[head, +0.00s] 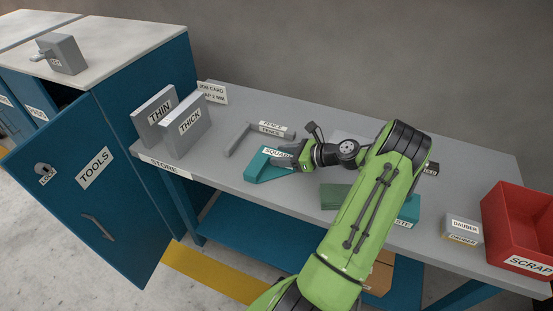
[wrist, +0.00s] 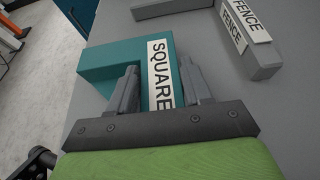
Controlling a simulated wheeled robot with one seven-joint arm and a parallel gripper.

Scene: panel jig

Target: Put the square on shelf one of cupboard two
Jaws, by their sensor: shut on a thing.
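The teal L-shaped square (head: 262,170), labelled SQUARE, is on the grey workbench (head: 238,106), left of my arm. In the wrist view the square (wrist: 104,58) has one leg between the two fingers and the other reaching left. My gripper (head: 291,156) is shut on the labelled leg; its fingers show on both sides of it in the wrist view (wrist: 160,80). I cannot tell whether the square touches the bench. A blue cupboard (head: 150,75) stands at the left, with a TOOLS door (head: 75,205). No cupboard number or shelf inside can be read.
The grey fence (head: 240,137) lies just behind the square. THIN (head: 154,116) and THICK (head: 186,125) panels stand at the bench's left end. A dauber (head: 462,228) and a red scrap bin (head: 520,225) are at right. A grey block (head: 64,54) sits on the cupboard.

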